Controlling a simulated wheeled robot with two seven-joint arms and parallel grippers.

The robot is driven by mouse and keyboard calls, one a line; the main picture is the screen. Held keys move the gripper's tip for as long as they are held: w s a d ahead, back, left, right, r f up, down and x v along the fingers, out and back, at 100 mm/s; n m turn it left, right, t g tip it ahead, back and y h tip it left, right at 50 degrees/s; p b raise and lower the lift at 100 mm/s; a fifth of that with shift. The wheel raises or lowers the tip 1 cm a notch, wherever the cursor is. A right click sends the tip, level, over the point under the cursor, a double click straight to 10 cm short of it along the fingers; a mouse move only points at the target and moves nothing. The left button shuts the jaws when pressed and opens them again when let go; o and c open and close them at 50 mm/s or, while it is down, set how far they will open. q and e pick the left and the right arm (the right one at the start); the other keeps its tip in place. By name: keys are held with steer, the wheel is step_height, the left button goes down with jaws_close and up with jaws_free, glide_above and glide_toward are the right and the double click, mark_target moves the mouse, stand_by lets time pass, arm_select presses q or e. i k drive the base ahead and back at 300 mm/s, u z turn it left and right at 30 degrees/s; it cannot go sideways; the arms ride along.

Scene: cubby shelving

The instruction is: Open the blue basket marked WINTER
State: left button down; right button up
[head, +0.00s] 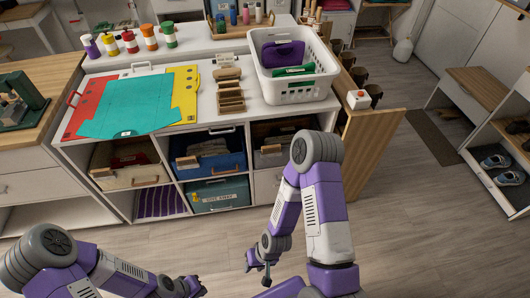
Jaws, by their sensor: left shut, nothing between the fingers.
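The basket is pushed into the cubby. My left gripper (196,286) is shut and empty at the bottom of the view, below and in front of the shelving, apart from the basket. My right gripper (259,268) hangs low over the floor, right of and below the basket. Whether its fingers are open is unclear.
A beige basket (125,177) and a grey basket (270,158) flank the blue one. A teal box (220,194) sits below. A white laundry basket (290,91) and coloured folders (130,103) lie on top. Clear wooden floor (420,220) lies right.

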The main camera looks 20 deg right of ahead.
mark_target(235, 161)
steer(key=z, duration=0.2)
steer(key=i, duration=0.9)
steer(key=u, duration=0.75)
